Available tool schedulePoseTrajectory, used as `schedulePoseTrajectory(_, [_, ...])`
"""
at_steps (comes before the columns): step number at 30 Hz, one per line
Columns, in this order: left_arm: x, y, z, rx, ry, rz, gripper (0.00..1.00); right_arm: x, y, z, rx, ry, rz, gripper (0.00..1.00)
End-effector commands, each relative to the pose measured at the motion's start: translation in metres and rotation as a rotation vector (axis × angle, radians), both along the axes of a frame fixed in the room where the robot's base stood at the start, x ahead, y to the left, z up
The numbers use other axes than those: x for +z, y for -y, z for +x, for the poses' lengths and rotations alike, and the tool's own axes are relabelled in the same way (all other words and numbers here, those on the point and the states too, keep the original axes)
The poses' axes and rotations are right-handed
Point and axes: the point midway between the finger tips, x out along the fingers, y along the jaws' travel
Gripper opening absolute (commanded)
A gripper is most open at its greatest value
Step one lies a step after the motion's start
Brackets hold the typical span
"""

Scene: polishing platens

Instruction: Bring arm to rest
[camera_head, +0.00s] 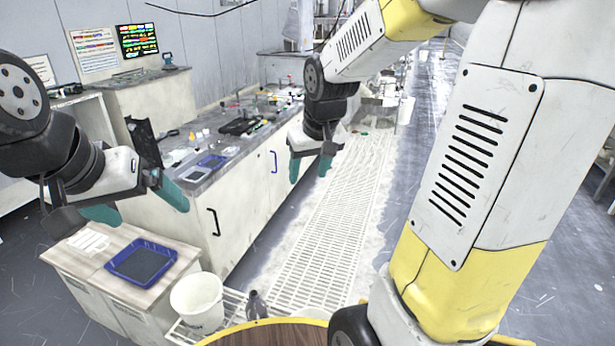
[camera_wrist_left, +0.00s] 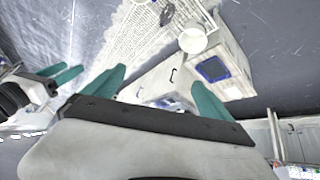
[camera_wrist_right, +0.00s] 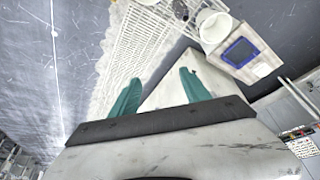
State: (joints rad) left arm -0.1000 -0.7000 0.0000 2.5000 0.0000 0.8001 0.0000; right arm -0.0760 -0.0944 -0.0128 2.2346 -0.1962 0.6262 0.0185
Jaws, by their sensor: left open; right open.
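My left gripper (camera_head: 136,201) comes in from the left in the head view. Its teal fingers are apart with nothing between them, above the low cabinet with the blue tray. Its fingers also show in the left wrist view (camera_wrist_left: 158,92). My right gripper (camera_head: 310,168) hangs from the right arm, fingers pointing down, apart and empty. It is in the air in front of the long bench, over the slatted floor mat. Its open fingers show in the right wrist view (camera_wrist_right: 160,92). The right arm fills much of the right side of the head view.
A low cabinet (camera_head: 82,258) carries a blue tray (camera_head: 141,262). A white bucket (camera_head: 198,302) stands beside it. The long bench (camera_head: 245,190) holds bottles, tools and a smaller blue tray (camera_head: 212,161).

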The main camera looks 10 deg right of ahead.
Motion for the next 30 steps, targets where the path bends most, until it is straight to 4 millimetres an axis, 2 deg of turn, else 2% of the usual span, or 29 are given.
schedulePoseTrajectory(1, [0.0, 0.0, 0.0, 0.0, 0.0, 0.0, 0.95, 0.018, -0.001, -0.022, -0.013, 0.028, 0.021, 0.55])
schedulePoseTrajectory(4, [0.0, 0.0, 0.0, 0.0, 0.0, 0.0, 0.95, 0.041, -0.004, -0.062, -0.034, 0.064, 0.064, 0.55])
schedulePoseTrajectory(9, [0.0, 0.0, 0.0, 0.0, 0.0, 0.0, 0.95, 0.059, -0.011, -0.121, -0.055, 0.114, 0.13, 0.55])
schedulePoseTrajectory(12, [0.0, 0.0, 0.0, 0.0, 0.0, 0.0, 0.95, 0.062, -0.014, -0.143, -0.059, 0.131, 0.156, 0.55])
schedulePoseTrajectory(17, [0.0, 0.0, 0.0, 0.0, 0.0, 0.0, 0.95, 0.063, -0.017, -0.158, -0.061, 0.141, 0.176, 0.55])
schedulePoseTrajectory(18, [0.0, 0.0, 0.0, 0.0, 0.0, 0.0, 1.0, 0.063, -0.017, -0.159, -0.062, 0.142, 0.178, 0.55])
schedulePoseTrajectory(25, [0.0, 0.0, 0.002, 0.005, -0.005, -0.001, 1.0, 0.063, -0.017, -0.159, -0.062, 0.142, 0.178, 0.55])
schedulePoseTrajectory(28, [-0.002, -0.001, 0.014, 0.036, -0.031, -0.009, 1.0, 0.063, -0.017, -0.159, -0.062, 0.142, 0.178, 0.55])
schedulePoseTrajectory(30, [-0.005, -0.002, 0.03, 0.077, -0.066, -0.022, 1.0, 0.063, -0.017, -0.159, -0.062, 0.142, 0.177, 0.55])
